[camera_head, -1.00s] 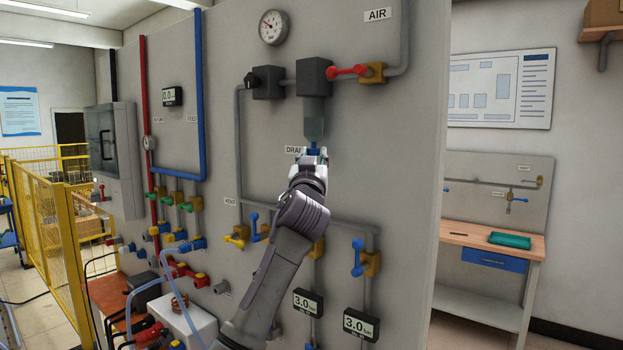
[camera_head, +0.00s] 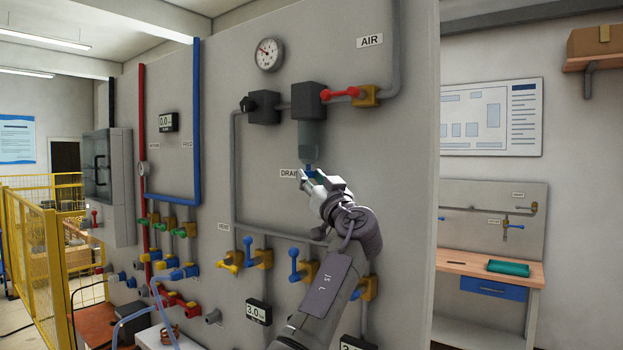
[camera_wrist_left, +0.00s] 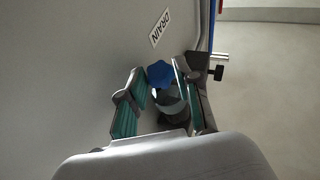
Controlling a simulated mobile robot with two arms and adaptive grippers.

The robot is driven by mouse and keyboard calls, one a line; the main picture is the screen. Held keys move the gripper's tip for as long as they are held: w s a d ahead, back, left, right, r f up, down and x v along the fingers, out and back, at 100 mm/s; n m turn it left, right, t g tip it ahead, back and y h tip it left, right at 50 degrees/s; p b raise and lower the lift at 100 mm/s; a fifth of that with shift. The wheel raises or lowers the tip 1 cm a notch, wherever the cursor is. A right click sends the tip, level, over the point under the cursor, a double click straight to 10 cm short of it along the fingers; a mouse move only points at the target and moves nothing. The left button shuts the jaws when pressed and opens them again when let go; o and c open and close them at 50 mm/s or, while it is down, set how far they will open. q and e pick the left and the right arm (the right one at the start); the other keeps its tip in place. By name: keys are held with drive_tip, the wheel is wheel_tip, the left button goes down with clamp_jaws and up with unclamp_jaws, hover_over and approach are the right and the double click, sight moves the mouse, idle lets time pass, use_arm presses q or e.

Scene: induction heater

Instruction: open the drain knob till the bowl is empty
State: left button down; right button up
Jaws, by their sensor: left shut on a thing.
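The blue drain knob (camera_head: 309,168) is under the translucent grey bowl (camera_head: 309,136), right of the DRAIN label (camera_head: 289,173). In the left wrist view the knob (camera_wrist_left: 160,74) is a lobed blue shape between the teal-padded fingers. My left gripper (camera_head: 320,181) reaches it from below and from the right, and is shut on it. The fingers hide part of the knob in the head view. I cannot make out any liquid level in the bowl. My right gripper is not in view.
A red-handled valve (camera_head: 340,93) is on the AIR pipe beside the bowl's dark head (camera_head: 308,99). A pressure gauge (camera_head: 269,54) is above left. Blue-handled valves (camera_head: 294,264) and a yellow one (camera_head: 228,262) sit lower on the panel. A bench (camera_head: 480,262) stands at right.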

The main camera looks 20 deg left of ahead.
use_arm(q)
drive_tip(key=c, duration=0.8)
unclamp_jaws()
drive_tip(key=shift+s+d+f, duration=0.15)
drive_tip(key=v, duration=0.7)
drive_tip(key=shift+s, duration=0.25)
drive_tip(key=shift+d, duration=0.1)
